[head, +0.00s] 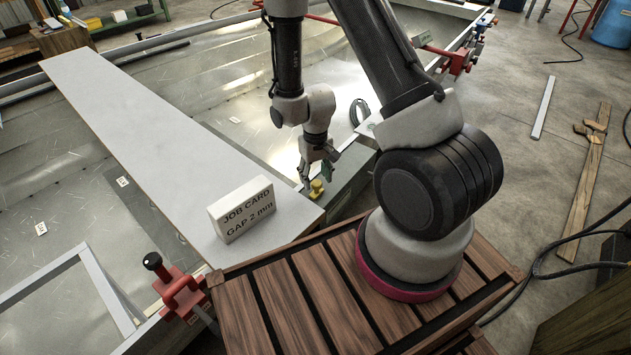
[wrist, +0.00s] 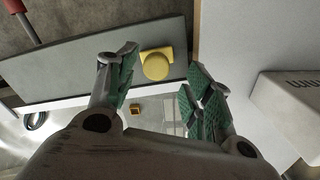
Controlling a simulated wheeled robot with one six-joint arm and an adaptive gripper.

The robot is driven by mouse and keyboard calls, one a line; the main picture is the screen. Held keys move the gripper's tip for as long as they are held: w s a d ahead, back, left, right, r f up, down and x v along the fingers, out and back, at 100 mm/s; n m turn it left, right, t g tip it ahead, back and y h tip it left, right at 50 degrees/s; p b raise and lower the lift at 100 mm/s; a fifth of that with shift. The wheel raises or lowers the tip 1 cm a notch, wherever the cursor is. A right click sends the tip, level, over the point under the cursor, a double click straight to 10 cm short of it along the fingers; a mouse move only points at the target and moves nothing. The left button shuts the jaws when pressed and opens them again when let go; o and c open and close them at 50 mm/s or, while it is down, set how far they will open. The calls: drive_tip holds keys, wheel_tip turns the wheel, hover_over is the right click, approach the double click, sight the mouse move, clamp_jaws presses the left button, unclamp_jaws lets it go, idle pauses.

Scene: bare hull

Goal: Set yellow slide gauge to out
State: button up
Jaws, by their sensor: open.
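The yellow slide gauge (head: 317,188) sits near the end of the pale board, just below my gripper (head: 319,170) in the head view. In the wrist view it is a round yellow knob (wrist: 156,66) on a small square yellow base, on a dark grey bar (wrist: 60,62). My gripper (wrist: 163,74) is open, with green-padded fingers on either side of the knob in the picture. No contact is visible, and I cannot tell the exact height gap. No slide markings can be read.
A white block lettered "JOB CARD GAP 2 mm" (head: 242,209) stands on the pale board (head: 150,120). A red clamp (head: 181,291) is at the lower left. A black coil (head: 359,111) lies behind my gripper.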

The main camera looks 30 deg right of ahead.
sight(315, 184)
wheel_tip(315, 184, up, 9)
idle(0.7)
